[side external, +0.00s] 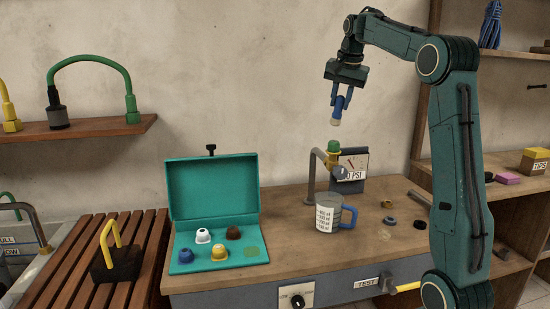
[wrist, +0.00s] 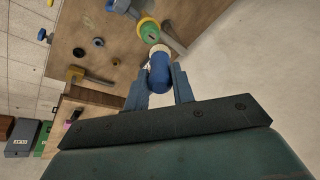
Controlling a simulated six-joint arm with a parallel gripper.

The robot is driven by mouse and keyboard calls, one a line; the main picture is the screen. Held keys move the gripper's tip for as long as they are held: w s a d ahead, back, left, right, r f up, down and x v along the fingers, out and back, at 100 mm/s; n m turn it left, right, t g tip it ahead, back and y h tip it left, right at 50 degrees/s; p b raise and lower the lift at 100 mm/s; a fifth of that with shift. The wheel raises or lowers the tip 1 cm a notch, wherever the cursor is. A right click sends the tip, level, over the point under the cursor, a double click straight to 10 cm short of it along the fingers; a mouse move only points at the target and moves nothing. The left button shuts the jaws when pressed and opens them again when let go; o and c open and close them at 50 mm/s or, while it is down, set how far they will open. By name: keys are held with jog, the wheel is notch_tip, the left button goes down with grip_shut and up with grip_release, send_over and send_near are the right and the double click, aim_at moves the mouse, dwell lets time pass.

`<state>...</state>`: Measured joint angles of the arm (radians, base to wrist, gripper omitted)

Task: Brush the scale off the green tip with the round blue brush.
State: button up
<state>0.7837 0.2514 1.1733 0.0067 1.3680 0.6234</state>
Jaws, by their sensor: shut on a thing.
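My gripper (side external: 340,103) is shut on the round blue brush (side external: 338,107), which hangs with its pale end down. The brush also shows between the fingers in the wrist view (wrist: 160,76). The green tip (side external: 333,146) sits on top of a yellow fitting on a bent grey pipe, over the workbench. In the side view the brush is above the green tip, with a gap between them. In the wrist view the green tip (wrist: 149,31) lies just beyond the brush's pale end. Scale on the tip is too small to make out.
An open teal case (side external: 213,190) at left holds white, brown and yellow tips. Small rings (side external: 390,220) lie on the bench at right. The air around the brush is clear.

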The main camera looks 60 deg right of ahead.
jog(key=shift+r, duration=1.05)
jog(key=shift+f, duration=0.1)
jog(key=w+a+f+n+t+y, duration=0.1)
jog(key=w+a+f+n, duration=0.4)
jog(key=f, duration=0.4)
jog(key=w+a+f+n+y, duration=0.2)
jog(key=w+a+f+n, duration=0.1)
jog(key=w+a+f, duration=0.6)
jog(key=s+a+f+n+y, duration=0.2)
jog(key=a+f+n, duration=0.6)
jog(key=a+f, duration=1)
jog(key=s+a, duration=0.2)
jog(key=a, duration=0.1)
jog(key=shift+s+n+g, duration=0.15)
jog(key=shift+n+g, duration=0.15)
jog(key=shift+d, duration=0.1)
